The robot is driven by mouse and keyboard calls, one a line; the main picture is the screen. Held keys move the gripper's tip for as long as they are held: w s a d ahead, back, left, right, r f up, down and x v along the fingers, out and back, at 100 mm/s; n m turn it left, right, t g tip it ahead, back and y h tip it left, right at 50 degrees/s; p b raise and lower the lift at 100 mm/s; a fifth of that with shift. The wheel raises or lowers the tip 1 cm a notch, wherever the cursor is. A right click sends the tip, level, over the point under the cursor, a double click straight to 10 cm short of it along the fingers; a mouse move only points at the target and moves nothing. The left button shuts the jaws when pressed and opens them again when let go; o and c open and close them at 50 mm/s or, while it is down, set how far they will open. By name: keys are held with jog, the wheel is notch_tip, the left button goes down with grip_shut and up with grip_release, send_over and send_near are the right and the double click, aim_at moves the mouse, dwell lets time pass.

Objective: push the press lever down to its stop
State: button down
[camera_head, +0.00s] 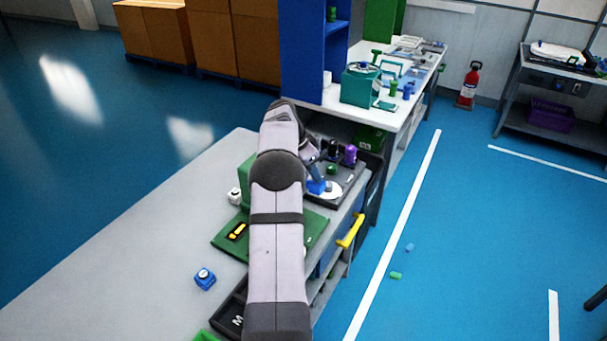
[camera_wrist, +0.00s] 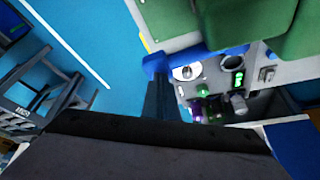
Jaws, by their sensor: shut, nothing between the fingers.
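A yellow handle (camera_head: 350,231), which looks like the press lever, sticks out at the bench's right edge beside the green base plate (camera_head: 229,239). A small strip of yellow (camera_wrist: 145,42) also shows at the bench edge in the wrist view. The green press body (camera_head: 246,178) is partly hidden behind my arm. My gripper (camera_head: 316,184) is shut and empty, pointing down over the grey panel behind the plate, apart from the handle. In the wrist view its dark fingers with a blue tip (camera_wrist: 157,64) reach toward the panel.
The grey panel (camera_head: 325,203) carries a white dial, a green button and purple and black knobs. A small blue gauge (camera_head: 205,279) lies on the bench at front left. A teal box (camera_head: 360,86) stands on the white bench behind. Free bench surface lies to the left.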

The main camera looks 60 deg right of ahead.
notch_tip(320, 180, up, 12)
jog(key=p, duration=0.9)
jog(key=shift+f, duration=0.1)
dwell(0.4)
